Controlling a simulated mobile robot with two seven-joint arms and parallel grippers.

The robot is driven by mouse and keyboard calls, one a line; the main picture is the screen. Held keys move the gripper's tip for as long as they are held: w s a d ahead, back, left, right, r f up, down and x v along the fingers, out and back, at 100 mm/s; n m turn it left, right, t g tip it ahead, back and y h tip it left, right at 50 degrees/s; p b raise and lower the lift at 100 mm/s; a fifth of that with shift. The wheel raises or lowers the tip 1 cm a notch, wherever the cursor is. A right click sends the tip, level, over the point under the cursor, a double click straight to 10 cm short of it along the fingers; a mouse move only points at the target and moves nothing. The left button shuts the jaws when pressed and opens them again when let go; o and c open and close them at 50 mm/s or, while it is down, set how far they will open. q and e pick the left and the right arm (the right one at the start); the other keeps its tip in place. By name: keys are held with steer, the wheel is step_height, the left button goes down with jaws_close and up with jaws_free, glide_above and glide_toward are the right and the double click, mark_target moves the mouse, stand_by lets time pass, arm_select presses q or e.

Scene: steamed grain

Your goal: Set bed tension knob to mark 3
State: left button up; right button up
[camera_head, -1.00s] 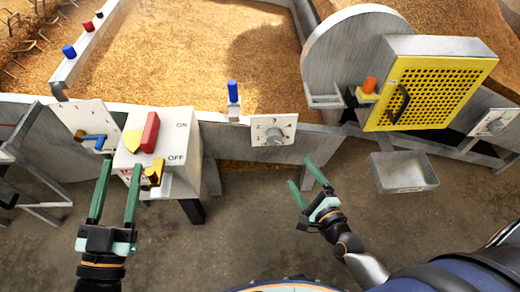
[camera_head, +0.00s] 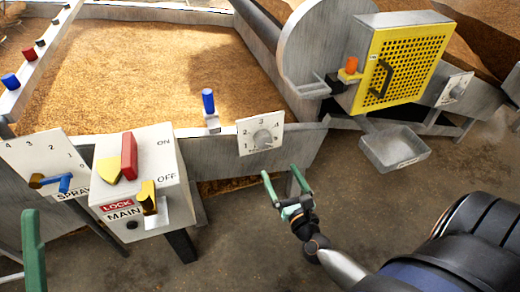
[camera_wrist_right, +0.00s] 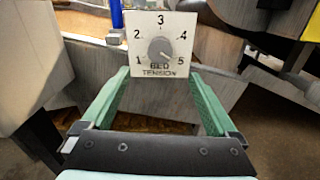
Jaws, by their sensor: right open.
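The bed tension knob (camera_head: 262,137) is a round grey dial on a white plate on the bed's front wall. The right wrist view shows the knob (camera_wrist_right: 160,48) with marks 1 to 5 around it, 3 at the top. Its pale pointer line seems to face lower right, near 5. My right gripper (camera_head: 281,171) is open and empty, below and in front of the plate, apart from it. In the wrist view its two green fingers (camera_wrist_right: 150,78) reach toward the plate's lower edge. Only one finger of my left gripper (camera_head: 33,250) shows at the left edge.
A white switch box (camera_head: 170,170) with a red lever and yellow parts stands left of the knob. A blue-handled part (camera_head: 208,103) rises just left of the plate. A grey tray (camera_head: 395,148) and a yellow mesh door (camera_head: 405,65) are to the right.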

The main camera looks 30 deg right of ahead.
mark_target(265, 142)
steer(key=b+x, duration=0.1)
steer(key=x, duration=1.1)
steer(key=shift+w+r, duration=0.1)
steer(key=shift+w, duration=0.1)
steer(key=c, duration=1.4)
